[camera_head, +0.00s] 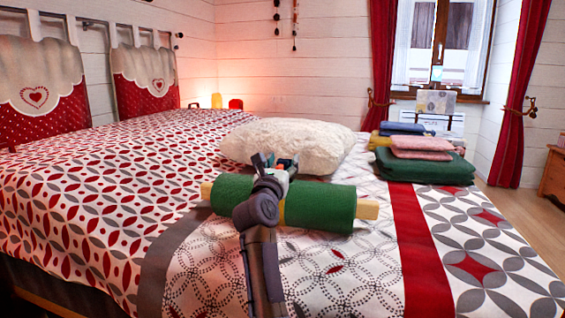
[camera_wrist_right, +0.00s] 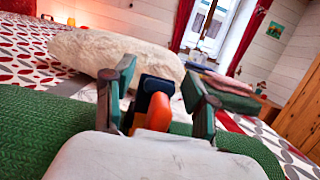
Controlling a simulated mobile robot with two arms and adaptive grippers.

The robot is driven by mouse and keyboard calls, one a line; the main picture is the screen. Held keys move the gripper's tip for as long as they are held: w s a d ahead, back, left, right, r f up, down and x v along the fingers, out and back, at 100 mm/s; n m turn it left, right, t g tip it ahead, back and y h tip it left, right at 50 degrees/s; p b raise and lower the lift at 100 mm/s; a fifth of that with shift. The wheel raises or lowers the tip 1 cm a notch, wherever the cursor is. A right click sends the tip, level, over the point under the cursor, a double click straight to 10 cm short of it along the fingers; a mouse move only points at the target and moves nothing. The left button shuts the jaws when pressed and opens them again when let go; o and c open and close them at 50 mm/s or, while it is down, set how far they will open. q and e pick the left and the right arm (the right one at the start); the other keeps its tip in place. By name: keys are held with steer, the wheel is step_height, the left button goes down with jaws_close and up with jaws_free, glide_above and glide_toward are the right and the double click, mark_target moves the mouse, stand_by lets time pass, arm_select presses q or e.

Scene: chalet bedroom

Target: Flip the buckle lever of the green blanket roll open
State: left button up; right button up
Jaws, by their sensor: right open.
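The green blanket roll (camera_head: 325,207) lies crosswise on the bed, with pale ends sticking out on both sides. It also fills the lower part of the right wrist view (camera_wrist_right: 40,130). A yellow strap (camera_head: 281,213) shows at its middle, mostly hidden by my right arm. My right gripper (camera_head: 273,163) is over the middle of the roll. In the right wrist view its two fingers (camera_wrist_right: 160,82) are apart. An orange buckle lever (camera_wrist_right: 159,112) with a dark blue part (camera_wrist_right: 152,88) stands between them; I cannot tell whether either finger touches it. My left gripper is not in view.
A fluffy white pillow (camera_head: 290,143) lies just behind the roll. Folded blankets (camera_head: 425,167) are stacked at the bed's right side. The patterned bed cover (camera_head: 100,185) is clear to the left and in front at the right.

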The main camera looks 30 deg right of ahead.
steer(key=v, duration=0.7)
steer(key=shift+a, duration=0.15)
steer(key=shift+s, duration=0.15)
